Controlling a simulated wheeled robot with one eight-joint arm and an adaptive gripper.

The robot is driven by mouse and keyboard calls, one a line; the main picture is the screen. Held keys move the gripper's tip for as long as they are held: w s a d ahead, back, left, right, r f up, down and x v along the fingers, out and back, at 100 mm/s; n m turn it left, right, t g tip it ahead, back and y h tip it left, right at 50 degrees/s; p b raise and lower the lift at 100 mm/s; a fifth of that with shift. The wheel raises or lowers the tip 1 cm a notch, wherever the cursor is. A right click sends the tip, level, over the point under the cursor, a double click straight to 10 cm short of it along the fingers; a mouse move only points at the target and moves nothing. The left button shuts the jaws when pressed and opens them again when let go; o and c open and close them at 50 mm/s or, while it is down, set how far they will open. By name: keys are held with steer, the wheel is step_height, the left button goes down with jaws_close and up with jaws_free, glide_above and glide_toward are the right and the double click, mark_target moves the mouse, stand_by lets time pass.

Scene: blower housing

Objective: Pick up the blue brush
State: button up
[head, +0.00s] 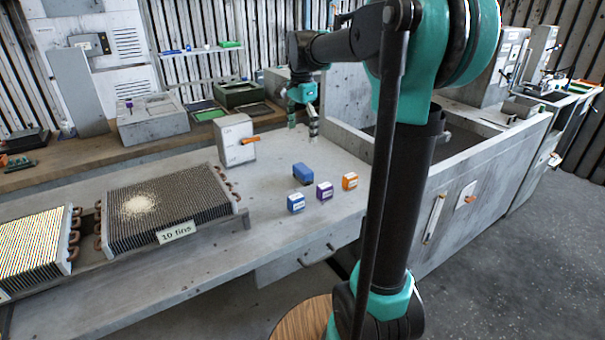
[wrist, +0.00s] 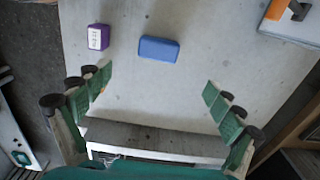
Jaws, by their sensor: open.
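A plain blue block, which looks like the blue brush (head: 303,173), lies on the grey bench top; no bristles show. It also shows in the wrist view (wrist: 159,48), above the gap between my fingers and apart from them. My gripper (head: 303,122) is in the air over the back of the bench, behind the blue block in the head view. In the wrist view my gripper (wrist: 158,82) has its green fingers spread wide, with nothing between them.
A labelled blue box (head: 296,203), a purple box (head: 324,190) and an orange box (head: 350,181) stand near the brush. A grey box with an orange lever (head: 235,140) stands to its left. A finned coil (head: 165,208) lies further left. A grey walled basin (head: 345,110) rises behind.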

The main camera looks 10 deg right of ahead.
glide_above(303, 168)
step_height(303, 168, down, 8)
steer(key=shift+w+a+f, duration=0.1)
steer(key=shift+w+a, duration=0.05)
steer(key=shift+d+f, duration=0.2)
steer(key=shift+f, duration=2.5)
steer(key=c, duration=1.4)
steer(key=shift+r, duration=0.1)
step_height(303, 168, up, 20)
steer(key=shift+f, duration=0.1)
